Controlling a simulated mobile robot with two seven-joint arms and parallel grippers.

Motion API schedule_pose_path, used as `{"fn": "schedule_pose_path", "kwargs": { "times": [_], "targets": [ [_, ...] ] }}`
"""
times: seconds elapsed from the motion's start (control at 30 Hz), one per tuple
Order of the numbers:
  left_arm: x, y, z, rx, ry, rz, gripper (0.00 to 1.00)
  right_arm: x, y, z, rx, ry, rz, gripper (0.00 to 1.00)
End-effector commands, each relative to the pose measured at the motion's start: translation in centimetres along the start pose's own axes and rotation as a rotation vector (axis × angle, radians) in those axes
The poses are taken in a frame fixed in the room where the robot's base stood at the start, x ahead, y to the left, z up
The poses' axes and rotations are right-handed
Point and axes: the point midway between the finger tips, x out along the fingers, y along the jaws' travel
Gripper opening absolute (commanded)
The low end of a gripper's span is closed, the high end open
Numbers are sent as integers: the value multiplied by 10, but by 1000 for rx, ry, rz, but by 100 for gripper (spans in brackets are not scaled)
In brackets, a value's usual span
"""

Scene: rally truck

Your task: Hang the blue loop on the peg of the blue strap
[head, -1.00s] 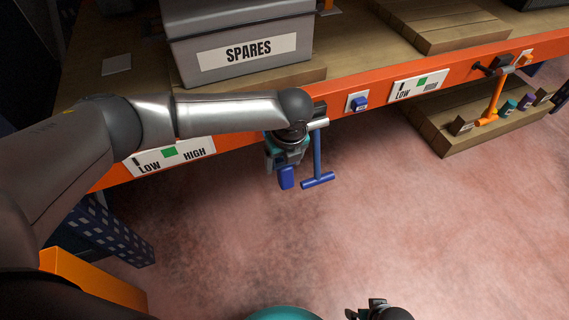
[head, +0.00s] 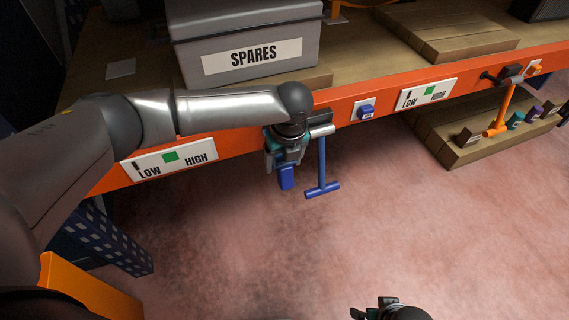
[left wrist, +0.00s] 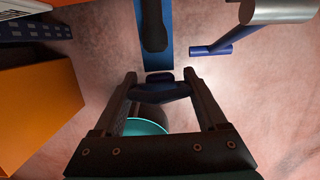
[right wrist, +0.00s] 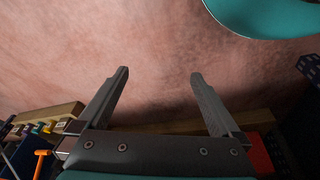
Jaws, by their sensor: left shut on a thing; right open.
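My left gripper (head: 287,165) is at the orange rail, beside a silver cylinder with a blue T-shaped handle (head: 322,170) hanging from it. In the left wrist view its fingers (left wrist: 160,88) are shut on a dark blue piece (left wrist: 160,93), which looks like the blue loop; its opening is not clear. Above the fingertips is a flat blue strap (left wrist: 166,55) with a dark, rounded peg-like part (left wrist: 154,28) on it. I cannot tell whether loop and peg touch. The arm hides most of this in the head view. My right gripper (right wrist: 155,75) is open and empty, low over the floor.
A grey SPARES box (head: 245,25) stands on the wooden shelf above the orange rail (head: 340,107). An orange T-handle (head: 503,108) hangs far right, near small blocks on a lower plank (head: 452,150). An orange block (head: 90,288) stands lower left. The floor in the middle is clear.

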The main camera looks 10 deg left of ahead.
Motion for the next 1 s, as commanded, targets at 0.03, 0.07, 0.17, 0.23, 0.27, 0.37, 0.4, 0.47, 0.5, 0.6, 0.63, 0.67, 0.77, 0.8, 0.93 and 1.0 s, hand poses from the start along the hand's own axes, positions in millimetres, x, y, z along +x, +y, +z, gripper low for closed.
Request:
{"fn": "schedule_pose_path", "kwargs": {
  "times": [0.03, 0.07, 0.17, 0.23, 0.27, 0.37, 0.4, 0.47, 0.5, 0.6, 0.63, 0.67, 0.77, 0.8, 0.93, 1.0],
  "targets": [
    [1, 0, 2, -2, -1, -1, 6, -2, 0, -2, 0, 6, 1, 100],
    [1, 0, 3, -2, -1, -1, 6, -3, 0, -3, 0, 7, 1, 100],
    [2, 0, 5, -2, -2, -2, 6, -7, 0, -7, 1, 16, 1, 100],
    [2, 0, 7, -1, -3, -2, 6, -11, 0, -10, 1, 21, 1, 100],
    [2, 0, 8, -1, -3, -2, 6, -12, 0, -11, 1, 23, 1, 100],
    [3, 0, 10, 0, -2, -2, 6, -17, 1, -14, 2, 32, 2, 100],
    [3, 0, 10, -1, -2, -2, 6, -19, 1, -16, 2, 36, 2, 100],
    [4, 0, 12, -1, -2, -1, 6, -22, 1, -18, 2, 41, 2, 100],
    [4, 0, 13, -1, -1, -1, 6, -24, 1, -19, 2, 45, 2, 100],
    [5, 0, 15, -2, -2, -1, 6, -29, 1, -22, 3, 53, 3, 100],
    [5, 0, 16, -2, -2, -1, 6, -31, 1, -23, 3, 55, 3, 100],
    [5, 0, 17, -2, -2, -1, 6, -32, 1, -24, 3, 58, 3, 100],
    [6, -1, 19, -1, -3, -2, 6, -38, 2, -27, 3, 66, 4, 100],
    [6, -1, 20, -1, -3, -2, 6, -40, 2, -28, 4, 70, 4, 100],
    [7, -1, 22, -1, -2, -2, 6, -47, 2, -32, 4, 81, 5, 100],
    [8, -1, 24, -1, -1, -2, 6, -51, 2, -33, 4, 87, 5, 100]
  ]
}}
